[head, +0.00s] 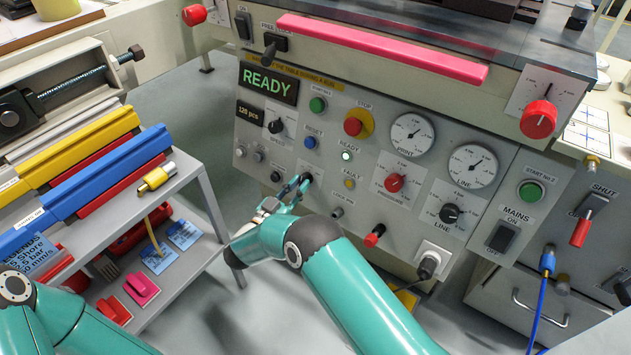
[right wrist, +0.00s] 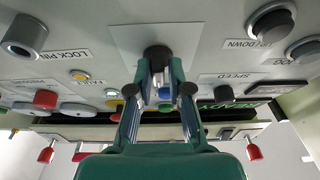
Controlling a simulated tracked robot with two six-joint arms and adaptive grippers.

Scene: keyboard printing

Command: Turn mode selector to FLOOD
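The mode selector, as I take it, is a small black knob (head: 307,177) low on the front panel. In the right wrist view the black knob (right wrist: 157,56) is on a pale square plate with no readable label. My right gripper (head: 297,188) is at the panel by this knob. In the right wrist view its two fingers (right wrist: 160,70) stand apart, with their tips at the knob's two sides. I cannot tell whether they touch it. The knob's pointer and mode legend, including FLOOD, are not readable. Part of my left arm shows at lower left; its gripper is out of view.
The READY display (head: 268,83), blue RESET button (head: 310,142), yellow fault lamp (head: 349,184) and SPEED knob (head: 276,126) surround the spot. A red-tipped black lever (head: 374,236) sticks out at lower right. A grey shelf (head: 200,215) with squeegees stands left.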

